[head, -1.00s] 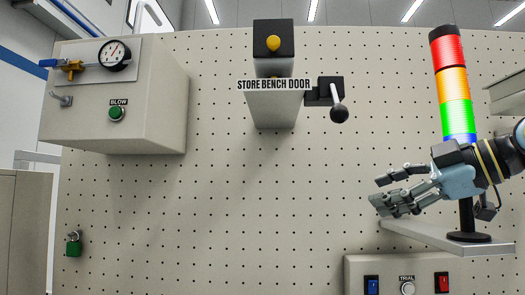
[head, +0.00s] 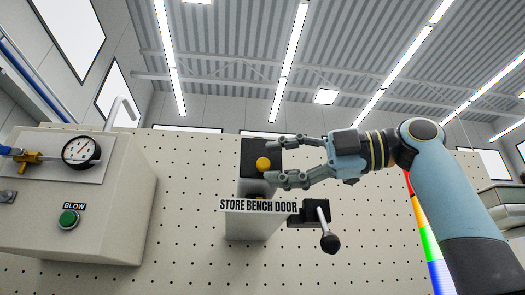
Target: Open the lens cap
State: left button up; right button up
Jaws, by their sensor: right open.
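A black square block (head: 250,152) with a round yellow knob (head: 263,164) on its front sits above the STORE BENCH DOOR sign; nothing in view is labelled as a lens cap. My right gripper (head: 272,162) reaches in from the right. It is open, with one finger above the knob and one below it in the picture. I cannot tell whether either finger touches the knob or is in front of it. The fingers hide part of the block's right side. My left gripper is not in view.
The STORE BENCH DOOR sign (head: 258,206) and a black lever (head: 323,228) are just below the gripper. A beige box with a gauge (head: 81,152) and green BLOW button (head: 69,219) is at left. A coloured light tower (head: 424,235) stands behind my right arm.

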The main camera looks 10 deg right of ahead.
aim_at(262, 158)
jog(key=x, duration=0.3)
jog(key=shift+r+p, duration=0.1)
jog(key=shift+p, duration=0.3)
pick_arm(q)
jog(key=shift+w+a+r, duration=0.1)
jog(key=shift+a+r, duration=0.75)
pick_arm(e)
jog(key=shift+w+a, duration=0.1)
jog(key=c, duration=0.6)
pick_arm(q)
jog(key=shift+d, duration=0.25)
pick_arm(e)
grip_shut()
